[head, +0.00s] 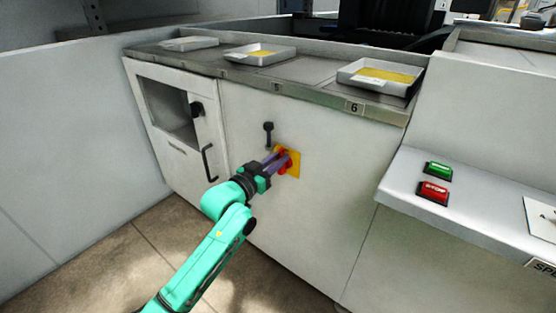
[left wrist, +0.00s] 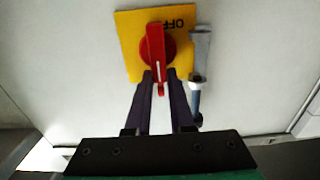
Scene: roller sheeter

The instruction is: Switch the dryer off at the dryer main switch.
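The dryer main switch is a red rotary handle (head: 284,160) on a yellow plate (head: 294,166), on the white front panel below the counter. In the left wrist view the red handle (left wrist: 157,50) points down the picture, with a white mark near its lower end. The word OFF on the yellow plate (left wrist: 133,28) appears upside down at upper right, away from that marked end. My left gripper (head: 276,161) is at the switch. In the left wrist view its dark fingers (left wrist: 160,76) stand apart on either side of the handle's lower end; contact is unclear. My right gripper is not in view.
A door with a black handle (head: 208,163) is to the left. Trays, one marked by a 6 (head: 375,76), stand on the counter. Green (head: 438,171) and red STOP (head: 433,192) buttons are at right.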

